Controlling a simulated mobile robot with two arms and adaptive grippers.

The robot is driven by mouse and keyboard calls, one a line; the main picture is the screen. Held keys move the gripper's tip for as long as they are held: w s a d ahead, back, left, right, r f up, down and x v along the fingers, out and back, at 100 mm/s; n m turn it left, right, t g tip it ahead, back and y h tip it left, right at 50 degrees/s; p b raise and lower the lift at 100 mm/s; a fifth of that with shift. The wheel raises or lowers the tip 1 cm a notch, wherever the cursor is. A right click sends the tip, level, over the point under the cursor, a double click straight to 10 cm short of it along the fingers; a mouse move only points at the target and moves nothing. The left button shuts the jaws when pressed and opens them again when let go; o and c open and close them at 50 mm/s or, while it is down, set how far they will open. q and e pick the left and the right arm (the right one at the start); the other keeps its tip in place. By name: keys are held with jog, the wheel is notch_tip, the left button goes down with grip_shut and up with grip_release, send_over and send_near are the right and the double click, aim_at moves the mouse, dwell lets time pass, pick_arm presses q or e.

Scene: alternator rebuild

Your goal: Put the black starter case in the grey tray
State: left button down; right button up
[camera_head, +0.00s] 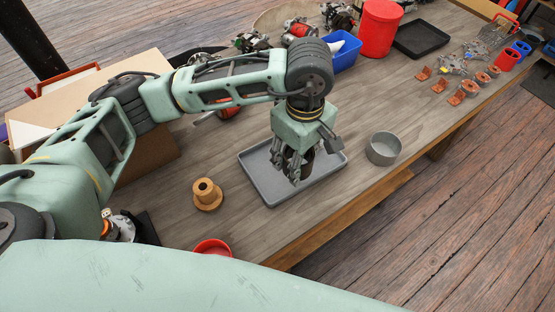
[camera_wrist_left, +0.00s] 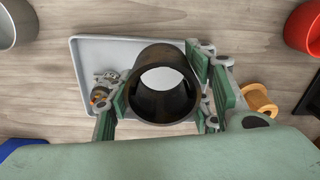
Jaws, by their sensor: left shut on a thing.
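The black starter case (camera_wrist_left: 134,97) is a dark open cylinder between the fingers of my left gripper (camera_head: 294,169). The gripper is shut on it and points down over the grey tray (camera_head: 262,188). In the wrist view the case overlaps the right part of the tray (camera_wrist_left: 92,55). In the head view the fingers hide most of the case, and I cannot tell whether it touches the tray floor. A small metal part with a copper tint (camera_wrist_left: 103,92) lies in the tray on the left in the wrist view. My right gripper is not in view.
A grey round bowl (camera_head: 383,148) stands right of the tray, and a tan flanged spool (camera_head: 207,194) stands left. A red dish (camera_head: 213,247) is at the front edge. A blue bin (camera_head: 345,52), red canister (camera_head: 379,28) and black tray (camera_head: 420,38) are further back.

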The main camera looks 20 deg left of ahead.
pick_arm(q)
jog(key=p, duration=0.1)
send_over(274, 171)
notch_tip(274, 171, down, 4)
jog(key=shift+d+r, duration=0.1)
jog(key=shift+r, duration=0.05)
jog(key=shift+w+f+p, duration=0.1)
jog(key=shift+f+p, duration=0.65)
jog(key=shift+f, duration=1.5)
jog(key=c, duration=1.3)
grip_release()
jog(key=shift+f, duration=0.1)
jog(key=shift+o, duration=0.9)
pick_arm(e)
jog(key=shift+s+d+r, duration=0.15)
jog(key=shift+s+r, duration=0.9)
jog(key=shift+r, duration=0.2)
